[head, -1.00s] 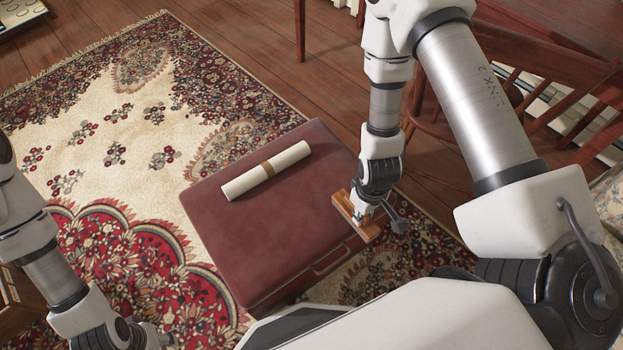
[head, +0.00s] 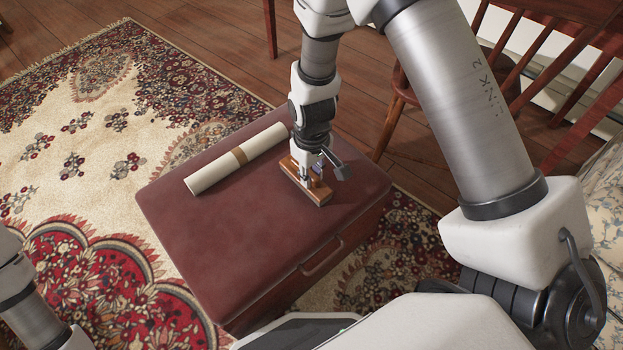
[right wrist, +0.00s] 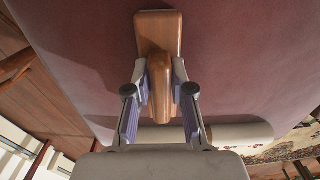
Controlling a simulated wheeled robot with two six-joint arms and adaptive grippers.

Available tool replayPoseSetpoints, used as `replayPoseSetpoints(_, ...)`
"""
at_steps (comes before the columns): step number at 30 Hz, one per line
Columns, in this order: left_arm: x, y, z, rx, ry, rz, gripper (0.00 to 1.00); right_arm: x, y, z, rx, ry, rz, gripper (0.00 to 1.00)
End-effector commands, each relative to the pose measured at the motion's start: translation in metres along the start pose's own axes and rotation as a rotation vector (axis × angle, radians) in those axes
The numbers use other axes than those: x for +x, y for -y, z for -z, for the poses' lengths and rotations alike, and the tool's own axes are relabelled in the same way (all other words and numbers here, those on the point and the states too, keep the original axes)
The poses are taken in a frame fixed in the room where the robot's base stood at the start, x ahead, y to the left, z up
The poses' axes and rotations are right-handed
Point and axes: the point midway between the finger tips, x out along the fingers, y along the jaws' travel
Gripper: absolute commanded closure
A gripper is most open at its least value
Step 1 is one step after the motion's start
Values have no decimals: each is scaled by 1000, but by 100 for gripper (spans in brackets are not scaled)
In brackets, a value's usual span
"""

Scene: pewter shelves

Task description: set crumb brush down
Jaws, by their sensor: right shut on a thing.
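The wooden crumb brush (head: 320,191) is at the top of the dark red case (head: 235,250), near its right end; I cannot tell whether it touches the surface. My right gripper (head: 308,172) is shut on it from above. In the right wrist view the brush (right wrist: 158,33) shows as a brown block with a raised grip, and the fingers of my right gripper (right wrist: 160,85) close on that grip from both sides.
A rolled cream paper with a tan band (head: 215,171) lies on the case, left of the brush. The front half of the case top is clear. A patterned rug (head: 60,180) lies under the case. A wooden chair (head: 400,110) stands behind at the right.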

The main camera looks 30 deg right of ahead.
Motion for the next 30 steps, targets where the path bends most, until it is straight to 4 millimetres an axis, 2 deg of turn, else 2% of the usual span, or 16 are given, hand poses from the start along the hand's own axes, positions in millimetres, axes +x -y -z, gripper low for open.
replayPoseSetpoints(6,-2,0,0,0,-1,0,50,1,0,0,1,0,0,100)
replayPoseSetpoints(7,-2,0,0,0,-1,0,50,1,0,0,1,-1,0,74)
replayPoseSetpoints(9,-2,0,0,0,0,0,50,1,0,0,1,-1,0,53)
replayPoseSetpoints(17,-2,0,0,0,0,0,50,1,0,0,1,-1,0,53)
replayPoseSetpoints(20,-4,0,0,0,0,0,50,-5,0,0,0,-1,0,53)
replayPoseSetpoints(23,-15,0,0,0,0,0,50,-23,0,1,0,-3,-1,53)
replayPoseSetpoints(30,-46,0,0,0,-1,0,50,-87,0,1,1,-5,-1,53)
